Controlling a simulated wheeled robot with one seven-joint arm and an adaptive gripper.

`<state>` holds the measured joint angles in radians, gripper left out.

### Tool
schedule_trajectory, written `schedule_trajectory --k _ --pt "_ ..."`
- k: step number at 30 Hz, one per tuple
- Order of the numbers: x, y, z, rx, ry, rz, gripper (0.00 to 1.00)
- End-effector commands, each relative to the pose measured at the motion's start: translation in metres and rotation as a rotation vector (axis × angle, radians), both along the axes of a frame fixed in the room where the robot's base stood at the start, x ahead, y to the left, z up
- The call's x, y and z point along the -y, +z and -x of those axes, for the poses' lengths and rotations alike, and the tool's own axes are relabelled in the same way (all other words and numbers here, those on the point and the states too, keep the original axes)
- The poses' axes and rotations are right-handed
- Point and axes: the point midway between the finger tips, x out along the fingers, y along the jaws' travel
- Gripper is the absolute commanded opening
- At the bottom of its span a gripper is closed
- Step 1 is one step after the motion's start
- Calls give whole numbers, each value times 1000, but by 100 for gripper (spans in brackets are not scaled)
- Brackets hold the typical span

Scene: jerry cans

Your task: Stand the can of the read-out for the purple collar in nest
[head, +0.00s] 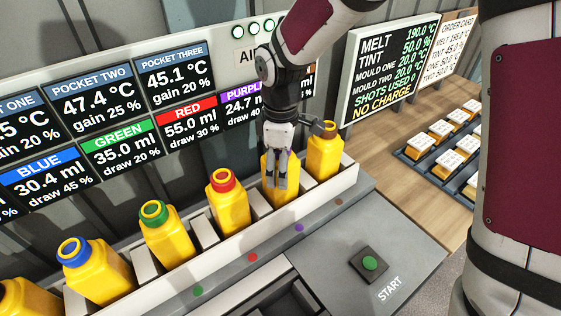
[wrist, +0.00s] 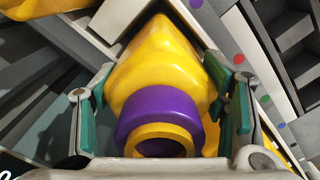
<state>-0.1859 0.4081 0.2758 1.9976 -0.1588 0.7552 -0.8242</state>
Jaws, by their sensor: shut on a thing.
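The yellow can with the purple collar (wrist: 160,112) fills the middle of the wrist view, mouth towards the camera. In the head view the same yellow can (head: 268,182) stands in the rack, its collar hidden by my gripper. My gripper (head: 280,183) reaches down over it from above and is shut on it, one finger on each side. The can's base is hidden behind the rack's front wall; I cannot tell whether it is lifted. The PURPLE read-out (head: 243,98) reads 24.7, partly covered by my arm.
The white rack (head: 262,235) also holds cans with red (head: 228,203), green (head: 168,233) and blue (head: 97,270) collars, and one can (head: 324,155) close right. A console with a green START button (head: 369,263) and dark recesses (head: 290,300) lies in front.

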Motion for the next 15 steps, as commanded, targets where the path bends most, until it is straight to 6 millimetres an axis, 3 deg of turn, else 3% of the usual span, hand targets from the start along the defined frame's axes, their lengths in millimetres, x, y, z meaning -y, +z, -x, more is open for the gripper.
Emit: schedule_trajectory --k 15 --pt "0 -10 -1 0 -1 0 30"
